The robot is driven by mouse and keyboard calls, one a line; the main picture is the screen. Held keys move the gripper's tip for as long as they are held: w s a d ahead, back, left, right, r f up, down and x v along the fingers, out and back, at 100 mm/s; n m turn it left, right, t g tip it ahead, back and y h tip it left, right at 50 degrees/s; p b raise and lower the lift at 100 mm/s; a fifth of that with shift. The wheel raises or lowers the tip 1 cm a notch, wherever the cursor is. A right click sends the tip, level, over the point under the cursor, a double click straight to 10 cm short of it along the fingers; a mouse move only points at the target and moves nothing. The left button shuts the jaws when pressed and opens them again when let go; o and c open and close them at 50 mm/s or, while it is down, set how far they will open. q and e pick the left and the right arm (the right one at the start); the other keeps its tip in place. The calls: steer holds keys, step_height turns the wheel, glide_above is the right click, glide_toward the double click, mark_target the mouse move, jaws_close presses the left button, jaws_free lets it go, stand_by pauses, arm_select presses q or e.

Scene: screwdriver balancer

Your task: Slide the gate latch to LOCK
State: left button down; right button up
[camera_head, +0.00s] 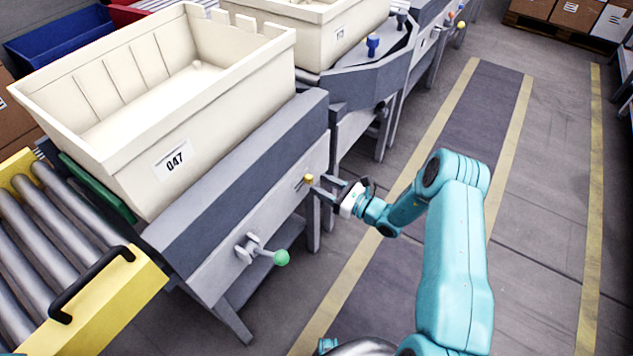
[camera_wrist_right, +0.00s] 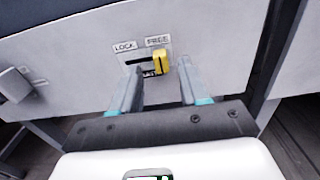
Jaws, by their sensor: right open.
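The gate latch is a yellow knob in a dark horizontal slot on the grey front panel. In the right wrist view the latch (camera_wrist_right: 159,62) sits at the slot's right end, below the FREE label (camera_wrist_right: 158,41). The LOCK label (camera_wrist_right: 124,47) is to its left. The latch also shows in the head view (camera_head: 309,178). My right gripper (camera_head: 320,185) is open at the panel, and in the wrist view its fingers (camera_wrist_right: 160,70) stand to the left and right of the latch. Contact cannot be told. My left gripper is out of view.
A lever with a green ball (camera_head: 281,257) sticks out of the same panel, left of the latch. A cream bin marked 047 (camera_head: 239,91) stands on top. Rollers and a yellow gate (camera_head: 130,290) are at left. The floor aisle at right is clear.

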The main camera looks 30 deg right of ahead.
mark_target(309, 179)
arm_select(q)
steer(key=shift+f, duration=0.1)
arm_select(e)
steer(key=shift+x, duration=1.4)
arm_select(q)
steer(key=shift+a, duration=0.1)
arm_select(e)
jaws_close()
